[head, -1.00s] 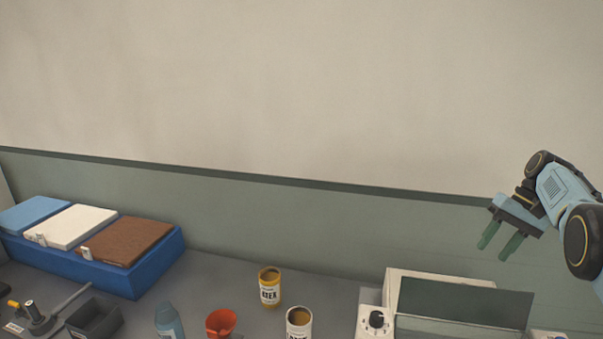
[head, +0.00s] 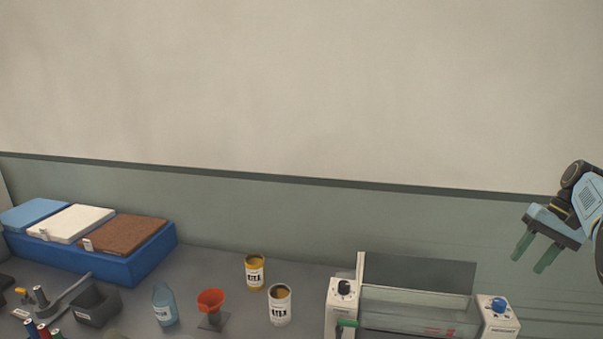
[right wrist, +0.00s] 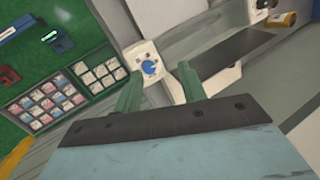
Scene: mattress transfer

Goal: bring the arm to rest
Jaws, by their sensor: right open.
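My right gripper (head: 534,254) hangs at the right edge in the head view, above and to the right of the white machine. Its two green fingers are apart with nothing between them, pointing down. In the right wrist view its fingers (right wrist: 158,88) also stand apart and empty, with the machine's blue knob (right wrist: 149,67) showing beyond them. My left gripper is not in view.
The white machine (head: 508,325) with a raised dark panel stands on the grey bench.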

